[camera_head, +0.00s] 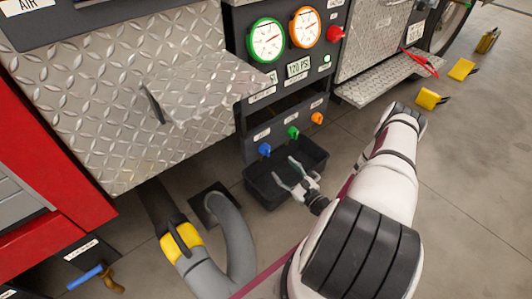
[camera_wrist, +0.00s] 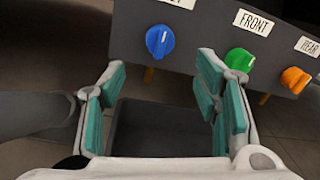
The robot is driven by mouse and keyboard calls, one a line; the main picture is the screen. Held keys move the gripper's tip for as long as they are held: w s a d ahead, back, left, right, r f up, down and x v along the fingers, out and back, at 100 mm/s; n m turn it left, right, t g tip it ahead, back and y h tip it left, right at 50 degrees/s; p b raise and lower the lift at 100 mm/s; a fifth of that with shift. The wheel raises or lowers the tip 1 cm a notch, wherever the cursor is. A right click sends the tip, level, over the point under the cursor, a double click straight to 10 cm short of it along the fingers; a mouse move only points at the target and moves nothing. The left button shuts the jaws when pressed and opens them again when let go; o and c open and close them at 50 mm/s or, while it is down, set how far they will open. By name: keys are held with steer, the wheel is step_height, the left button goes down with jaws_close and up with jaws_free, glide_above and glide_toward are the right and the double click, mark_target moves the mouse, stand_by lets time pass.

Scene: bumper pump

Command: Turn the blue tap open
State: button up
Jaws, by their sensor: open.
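The blue tap (camera_head: 265,149) is the leftmost of three coloured knobs on a dark panel under the gauges. In the wrist view the blue tap (camera_wrist: 160,41) has a pale upright mark on its face and a partly cut-off label above it. My gripper (camera_wrist: 160,88) is open and empty, its teal-padded fingers apart. The blue tap shows beyond the gap between the fingers, and I see no contact. In the head view my gripper (camera_head: 292,175) is over the black bin, just below and right of the blue tap.
A green knob (camera_wrist: 240,60) labelled FRONT and an orange knob (camera_wrist: 295,80) labelled REAR sit to the right. A black bin (camera_head: 262,196) stands below the panel. A grey hose (camera_head: 232,240) lies to the left. A diamond-plate step (camera_head: 205,90) juts out above left.

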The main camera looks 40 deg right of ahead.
mark_target(269, 154)
steer(key=w+b, duration=0.3)
steer(key=w, duration=0.8)
steer(key=shift+d+b, duration=0.2)
steer(key=shift+b, duration=0.15)
steer(key=c, duration=1.2)
